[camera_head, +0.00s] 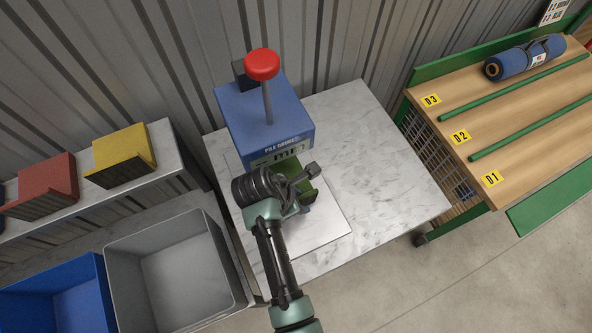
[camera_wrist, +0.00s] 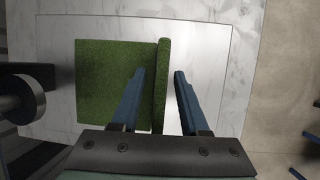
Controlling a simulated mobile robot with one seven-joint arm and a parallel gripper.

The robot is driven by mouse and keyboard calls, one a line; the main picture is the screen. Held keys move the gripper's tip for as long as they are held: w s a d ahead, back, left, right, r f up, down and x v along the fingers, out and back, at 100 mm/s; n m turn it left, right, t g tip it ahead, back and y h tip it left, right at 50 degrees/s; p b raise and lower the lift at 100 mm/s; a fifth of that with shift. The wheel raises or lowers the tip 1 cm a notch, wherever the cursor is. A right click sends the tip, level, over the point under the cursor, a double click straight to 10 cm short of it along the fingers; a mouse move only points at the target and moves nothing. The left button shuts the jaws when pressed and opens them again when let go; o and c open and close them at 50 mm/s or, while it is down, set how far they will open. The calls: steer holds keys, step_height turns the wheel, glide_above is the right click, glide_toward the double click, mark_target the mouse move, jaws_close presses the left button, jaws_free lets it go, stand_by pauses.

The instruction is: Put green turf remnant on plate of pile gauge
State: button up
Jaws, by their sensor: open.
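The green turf remnant (camera_wrist: 103,85) lies on the pale plate (camera_wrist: 205,45) of the pile gauge in the wrist view. It has a wide flat part and a narrow raised strip along its right side. My gripper (camera_wrist: 161,72) is open, with its blue fingers apart on either side of that strip. In the head view the turf (camera_head: 309,186) shows only in part behind my gripper (camera_head: 304,197). The blue pile gauge (camera_head: 262,120), with a red knob on a post, stands just behind; its plate (camera_head: 325,235) extends forward on the table.
The marble-topped table (camera_head: 390,165) is clear to the right. A grey bin (camera_head: 185,275) and a blue bin (camera_head: 70,295) stand at left, below a shelf with yellow (camera_head: 122,155) and red (camera_head: 45,185) pieces. A wooden bench (camera_head: 530,125) with a blue roll (camera_head: 524,58) is at right.

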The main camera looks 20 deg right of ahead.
steer(key=v, duration=1.2)
